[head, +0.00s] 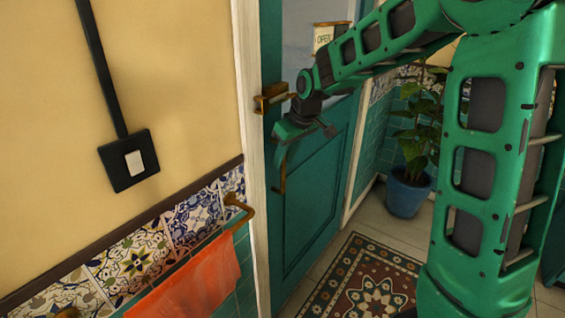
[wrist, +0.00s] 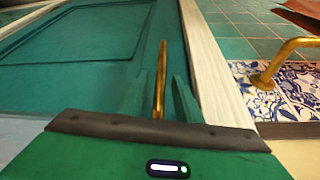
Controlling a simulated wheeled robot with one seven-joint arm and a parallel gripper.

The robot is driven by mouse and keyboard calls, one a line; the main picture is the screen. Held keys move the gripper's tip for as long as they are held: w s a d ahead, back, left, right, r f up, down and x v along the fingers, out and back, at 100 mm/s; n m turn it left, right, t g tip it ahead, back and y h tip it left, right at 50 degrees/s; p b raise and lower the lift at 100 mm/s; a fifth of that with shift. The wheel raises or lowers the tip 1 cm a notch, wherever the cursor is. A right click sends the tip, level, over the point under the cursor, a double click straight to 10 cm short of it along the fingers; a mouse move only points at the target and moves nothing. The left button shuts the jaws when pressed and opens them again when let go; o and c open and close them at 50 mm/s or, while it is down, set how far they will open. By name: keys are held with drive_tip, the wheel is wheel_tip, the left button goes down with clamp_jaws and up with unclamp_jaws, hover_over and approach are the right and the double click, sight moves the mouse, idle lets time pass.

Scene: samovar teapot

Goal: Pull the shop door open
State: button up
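The teal shop door (head: 312,205) stands in its pale frame, with an "OPEN" sign (head: 323,36) near its top. I see no clear gap at its edge. Its brass pull handle (head: 271,97) is on the door's left side. My gripper (head: 281,152) is at the handle and hides the middle of it. In the wrist view, the handle's brass bar (wrist: 161,75) runs between my two green fingers, and the door panel (wrist: 70,45) lies beyond. The fingers are apart, with space on both sides of the bar.
A brass towel rail (head: 240,210) with an orange towel (head: 195,280) sticks out from the tiled wall left of the door. A blue plant pot (head: 407,195) stands right of the door. A patterned rug (head: 365,280) lies on the floor before it.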

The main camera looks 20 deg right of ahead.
drive_tip(key=shift+x, duration=0.9)
clamp_jaws()
drive_tip(key=shift+s+d, duration=0.1)
